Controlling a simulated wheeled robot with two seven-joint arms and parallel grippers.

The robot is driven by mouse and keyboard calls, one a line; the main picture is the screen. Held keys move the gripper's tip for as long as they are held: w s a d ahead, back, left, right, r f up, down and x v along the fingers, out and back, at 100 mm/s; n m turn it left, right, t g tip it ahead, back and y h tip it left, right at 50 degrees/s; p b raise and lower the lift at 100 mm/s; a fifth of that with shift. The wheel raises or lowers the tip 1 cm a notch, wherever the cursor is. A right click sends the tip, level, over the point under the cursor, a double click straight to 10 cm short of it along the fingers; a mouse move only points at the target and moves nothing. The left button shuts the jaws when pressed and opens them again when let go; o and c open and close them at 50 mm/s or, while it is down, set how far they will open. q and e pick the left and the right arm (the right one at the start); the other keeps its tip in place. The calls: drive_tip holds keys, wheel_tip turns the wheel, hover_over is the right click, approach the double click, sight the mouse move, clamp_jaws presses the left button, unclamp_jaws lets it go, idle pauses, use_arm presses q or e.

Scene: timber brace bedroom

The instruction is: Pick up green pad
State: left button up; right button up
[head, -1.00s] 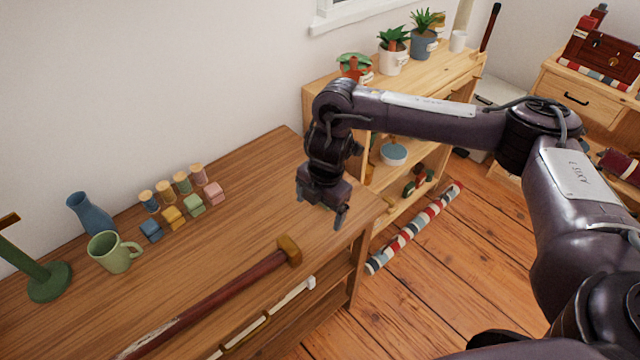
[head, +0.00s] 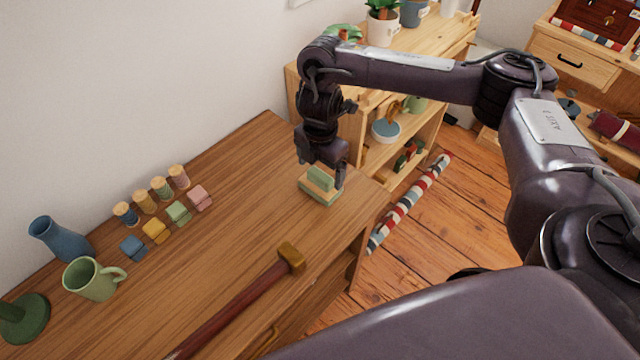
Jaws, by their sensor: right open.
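A green pad (head: 320,180) with a pale wooden layer and a green raised top lies near the right end of the wooden table (head: 240,190). My right gripper (head: 322,170) points down at it, open, with its fingers close around or just above its top. I cannot tell whether they touch it. The gripper partly hides the pad's far side. My left gripper is not in view.
Small coloured blocks (head: 156,230) and wooden-topped cylinders (head: 145,201) stand at the left, near a green mug (head: 92,279) and a blue vase (head: 60,240). A mallet (head: 290,257) lies along the front. A shelf (head: 294,86) with plants adjoins the right end.

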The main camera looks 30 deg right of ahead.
sight(320, 174)
wheel_tip(320, 174, down, 3)
drive_tip(key=c, duration=1.1)
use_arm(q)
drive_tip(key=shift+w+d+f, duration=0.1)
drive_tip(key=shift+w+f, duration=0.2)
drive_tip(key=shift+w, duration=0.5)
use_arm(e)
drive_tip(key=shift+r, duration=0.1)
drive_tip(key=shift+r, duration=0.5)
use_arm(q)
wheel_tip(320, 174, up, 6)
drive_tip(key=p, duration=0.5)
drive_tip(key=shift+p, duration=0.3)
use_arm(e)
drive_tip(key=shift+r, duration=9.5)
